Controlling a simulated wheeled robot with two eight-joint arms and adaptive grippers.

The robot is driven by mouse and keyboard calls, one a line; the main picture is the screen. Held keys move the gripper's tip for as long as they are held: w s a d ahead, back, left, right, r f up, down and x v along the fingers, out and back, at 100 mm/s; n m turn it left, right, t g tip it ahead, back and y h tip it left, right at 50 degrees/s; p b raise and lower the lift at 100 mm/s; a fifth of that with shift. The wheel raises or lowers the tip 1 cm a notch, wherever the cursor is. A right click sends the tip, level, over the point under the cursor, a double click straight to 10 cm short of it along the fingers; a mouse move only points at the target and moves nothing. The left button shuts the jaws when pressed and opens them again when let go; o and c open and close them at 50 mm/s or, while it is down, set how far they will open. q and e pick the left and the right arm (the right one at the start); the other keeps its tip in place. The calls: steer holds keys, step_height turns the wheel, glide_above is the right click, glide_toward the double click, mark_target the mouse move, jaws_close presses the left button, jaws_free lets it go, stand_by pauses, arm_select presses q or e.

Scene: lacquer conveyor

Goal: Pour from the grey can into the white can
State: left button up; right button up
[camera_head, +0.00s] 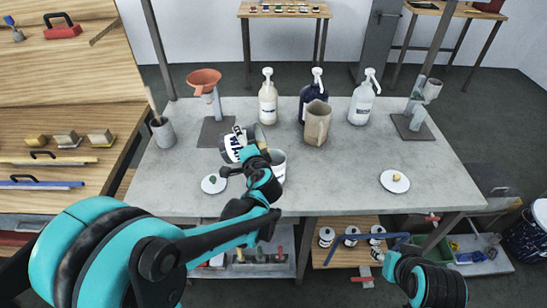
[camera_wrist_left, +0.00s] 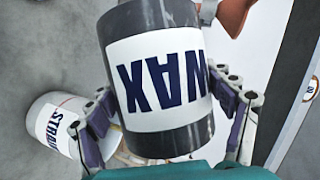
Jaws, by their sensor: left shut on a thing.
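The grey can (camera_head: 231,155) has a white label reading WAX and is held tilted well over above the table, beside and above the white can. It fills the middle of the left wrist view (camera_wrist_left: 158,25), its label upside down. My left gripper (camera_wrist_left: 166,100) is shut around its sides. The white can (camera_head: 279,170) stands just right of my left gripper in the head view, partly hidden by it. It also shows in the left wrist view (camera_wrist_left: 48,112), with blue lettering, at lower left. I cannot make out any stream between the cans.
An orange funnel (camera_head: 204,80) on a stand, several pump bottles (camera_head: 268,102) and a beige jug (camera_head: 317,124) stand behind the cans. A brush pot (camera_head: 163,132) is at left. Round lids (camera_head: 213,184) lie on the table (camera_head: 340,190). The table's front middle is clear.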

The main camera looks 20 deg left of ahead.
arm_select(q)
steer(key=shift+r, duration=0.2)
stand_by(0.8)
steer(key=shift+w+d+f+m+y+b, duration=0.1)
steer(key=shift+d+f+m+y+b, duration=0.1)
steer(key=shift+d+m+b, duration=0.15)
steer(key=shift+w+d+f+m+y+b, duration=0.1)
steer(key=shift+d+m+y+b, duration=0.1)
steer(key=shift+d+m+b, duration=0.15)
stand_by(1.3)
